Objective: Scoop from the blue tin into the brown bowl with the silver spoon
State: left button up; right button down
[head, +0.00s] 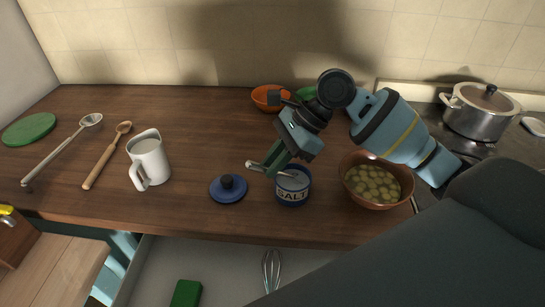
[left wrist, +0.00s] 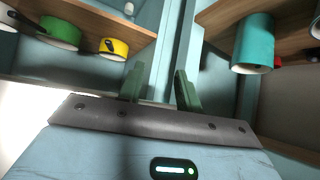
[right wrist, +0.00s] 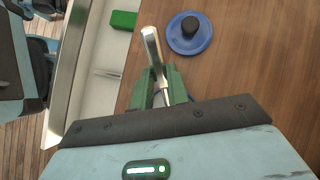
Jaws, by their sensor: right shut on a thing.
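The blue tin (head: 293,197), labelled SALT, stands open near the counter's front edge. Its blue lid (head: 229,189) lies to its left and also shows in the right wrist view (right wrist: 189,36). The brown bowl (head: 385,204), holding greenish-yellow pieces, stands right of the tin. My right gripper (head: 276,168) is shut on the silver spoon (head: 256,165), just above and left of the tin. The spoon's handle end sticks out left; its other end reaches over the tin's mouth, and I cannot tell how deep. The right wrist view shows the handle (right wrist: 150,45) between the fingers. My left gripper (left wrist: 159,84) is open and empty, by shelves.
A white jug (head: 149,160), wooden spoon (head: 105,157), ladle (head: 62,148) and green disc (head: 29,129) are at the left. An orange bowl (head: 267,99) stands behind; a steel pot (head: 481,115) is on the stove. An open drawer with a whisk (head: 271,270) lies below.

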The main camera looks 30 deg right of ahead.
aim_at(251, 162)
jog(key=r, duration=0.5)
jog(key=shift+a+r, duration=0.1)
jog(key=shift+a, duration=0.25)
jog(key=a+h, duration=0.1)
jog(key=h, duration=0.1)
jog(key=a+h, duration=0.2)
jog(key=shift+w+f+g, duration=0.2)
jog(key=shift+f+g, duration=0.1)
jog(key=shift+f, duration=0.1)
jog(key=shift+a+f+h, duration=0.2)
jog(key=shift+a+h, duration=0.15)
jog(key=shift+h, duration=0.65)
